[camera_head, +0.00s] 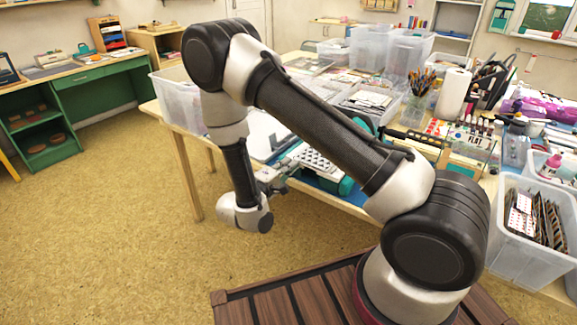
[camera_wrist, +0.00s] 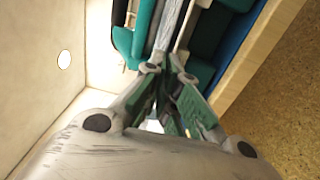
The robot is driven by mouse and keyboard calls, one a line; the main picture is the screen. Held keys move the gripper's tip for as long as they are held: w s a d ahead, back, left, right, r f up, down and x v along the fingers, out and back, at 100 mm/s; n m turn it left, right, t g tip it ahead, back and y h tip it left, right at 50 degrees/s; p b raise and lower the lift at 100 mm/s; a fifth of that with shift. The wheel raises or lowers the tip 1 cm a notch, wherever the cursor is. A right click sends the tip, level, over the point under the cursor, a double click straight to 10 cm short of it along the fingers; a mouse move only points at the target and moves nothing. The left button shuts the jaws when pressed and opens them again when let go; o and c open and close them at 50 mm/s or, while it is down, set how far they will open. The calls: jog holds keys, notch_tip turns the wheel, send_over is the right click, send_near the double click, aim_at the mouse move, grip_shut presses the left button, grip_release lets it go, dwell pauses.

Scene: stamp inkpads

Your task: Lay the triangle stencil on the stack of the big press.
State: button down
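My gripper (camera_head: 272,184) is beside the near table edge, left of a teal and white machine (camera_head: 318,161) that may be the big press. In the wrist view, teal parts (camera_wrist: 205,40) lie just beyond my gripper (camera_wrist: 167,70). Its finger links come close together there. A thin grey strip (camera_wrist: 168,25) runs ahead between them; I cannot tell whether it is a fingertip or a held plate seen edge-on. I cannot make out the triangle stencil or the press's stack in either view. My arm hides part of the table.
The table is crowded with clear bins (camera_head: 408,52), a paper roll (camera_head: 454,92) and a pencil cup (camera_head: 416,108). A bin of cards (camera_head: 512,235) stands at the right. The wooden table edge (camera_wrist: 245,65) runs close by my gripper. Open floor (camera_head: 110,220) lies left.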

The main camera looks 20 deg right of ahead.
jog(key=shift+f, duration=0.35)
dwell(0.5)
jog(key=c, duration=2.2)
grip_release()
jog(key=o, duration=0.6)
jog(key=shift+o, duration=0.2)
jog(key=shift+a, duration=0.1)
jog(key=shift+v, duration=2.45)
